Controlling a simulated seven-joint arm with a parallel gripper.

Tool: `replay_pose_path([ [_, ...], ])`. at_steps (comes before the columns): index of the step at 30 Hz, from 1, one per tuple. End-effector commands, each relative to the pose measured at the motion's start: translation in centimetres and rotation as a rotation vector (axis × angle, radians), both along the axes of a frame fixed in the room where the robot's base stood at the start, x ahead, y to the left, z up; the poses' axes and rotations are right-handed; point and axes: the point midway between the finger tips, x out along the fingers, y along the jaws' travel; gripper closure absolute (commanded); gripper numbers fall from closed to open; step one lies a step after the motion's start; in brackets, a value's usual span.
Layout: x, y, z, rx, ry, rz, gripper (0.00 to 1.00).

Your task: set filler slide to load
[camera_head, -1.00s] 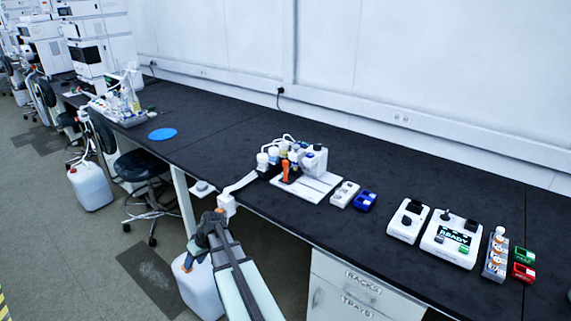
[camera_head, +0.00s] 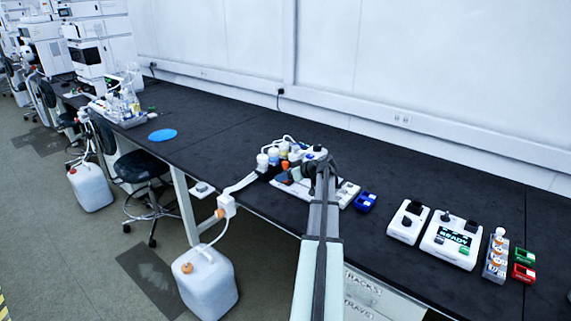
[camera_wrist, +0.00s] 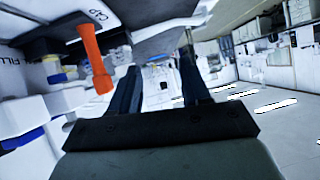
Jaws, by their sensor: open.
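The filler is the white station on a white base plate (camera_head: 287,186) near the middle of the bench, with several bottles at its back. Its orange handle (camera_head: 285,166) shows just left of my gripper (camera_head: 318,165), which is over the station's right part and hides much of it. In the wrist view the orange handle (camera_wrist: 95,58) stands at upper left, beside a "CAP" label and another that looks like "FILL". My gripper (camera_wrist: 160,85) is open, its dark fingers apart and right of the handle, not around it. I cannot make out a LOAD mark or the slide's position.
A white block (camera_head: 347,193) and a blue block (camera_head: 365,201) sit right of the station. Further right are two white devices (camera_head: 449,240), a vial rack (camera_head: 495,259), and green and red blocks. A white jug (camera_head: 207,279) stands on the floor. Bench left of the station is mostly clear.

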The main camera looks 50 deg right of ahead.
Motion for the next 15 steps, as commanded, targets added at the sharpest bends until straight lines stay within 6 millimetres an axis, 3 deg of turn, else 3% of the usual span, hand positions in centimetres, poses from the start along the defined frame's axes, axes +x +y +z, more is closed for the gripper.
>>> replay_pose_path([
  [1,-1.3,-2.4,1.0,-0.020,-0.027,-0.017,0.53],
  [6,-4.5,-6.9,3.6,-0.081,-0.099,-0.047,0.53],
  [11,-6.0,-8.7,4.7,-0.109,-0.128,-0.061,0.53],
  [15,-5.7,-9.0,4.6,-0.113,-0.134,-0.062,0.53],
])
